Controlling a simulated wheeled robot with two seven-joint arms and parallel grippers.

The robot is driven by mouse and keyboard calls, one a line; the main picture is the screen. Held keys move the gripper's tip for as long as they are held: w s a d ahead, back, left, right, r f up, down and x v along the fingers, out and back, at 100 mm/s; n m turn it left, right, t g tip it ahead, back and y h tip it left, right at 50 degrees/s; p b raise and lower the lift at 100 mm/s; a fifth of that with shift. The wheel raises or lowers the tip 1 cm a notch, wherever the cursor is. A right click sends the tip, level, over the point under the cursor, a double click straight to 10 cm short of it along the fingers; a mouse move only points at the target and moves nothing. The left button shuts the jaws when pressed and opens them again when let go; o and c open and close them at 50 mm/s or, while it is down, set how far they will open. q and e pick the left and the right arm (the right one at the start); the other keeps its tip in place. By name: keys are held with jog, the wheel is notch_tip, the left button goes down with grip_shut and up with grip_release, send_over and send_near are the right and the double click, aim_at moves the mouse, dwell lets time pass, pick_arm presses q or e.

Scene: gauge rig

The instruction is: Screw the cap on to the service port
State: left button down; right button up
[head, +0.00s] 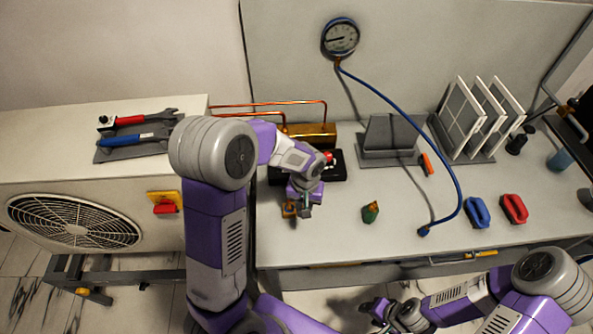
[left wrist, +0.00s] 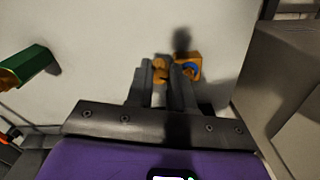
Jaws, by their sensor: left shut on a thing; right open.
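My left gripper (head: 298,209) is low over the bench near its front left. It is shut on a small brass-orange piece, which looks like the cap (left wrist: 160,71), held between the fingertips in the left wrist view. Just right of the fingers there is an orange fitting with a blue ring (left wrist: 194,67), possibly the service port; I cannot tell whether the cap touches it. In the head view the arm and hand largely hide both. My right gripper (head: 376,308) is open and empty, in front of the bench's front edge.
A green piece with an orange tip (head: 370,212) lies right of my left gripper. A blue hose (head: 449,165) runs from the gauge (head: 340,38) to the bench. Blue (head: 477,212) and red (head: 514,209) handled pieces lie to the right.

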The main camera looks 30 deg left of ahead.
pick_arm(q)
jog(key=a+r+n, duration=0.1)
jog(key=n, duration=0.1)
jog(key=a+r+n+p, duration=0.1)
jog(key=a+r, duration=0.1)
jog(key=a+r+n+p, duration=0.1)
jog(key=a+r+n, duration=0.1)
jog(key=shift+w+n, duration=0.25)
jog(key=shift+n, duration=0.05)
jog(key=shift+w+a+f+n, duration=0.1)
jog(key=shift+a+n, duration=0.15)
jog(key=shift+n, duration=0.05)
pick_arm(e)
jog(key=r, duration=0.3)
jog(key=shift+s, duration=0.3)
jog(key=shift+r, duration=0.1)
pick_arm(q)
jog(key=shift+f+b, duration=1.8)
jog(key=shift+f, duration=0.8)
pick_arm(e)
notch_tip(320, 180, down, 4)
jog(key=shift+r, duration=0.1)
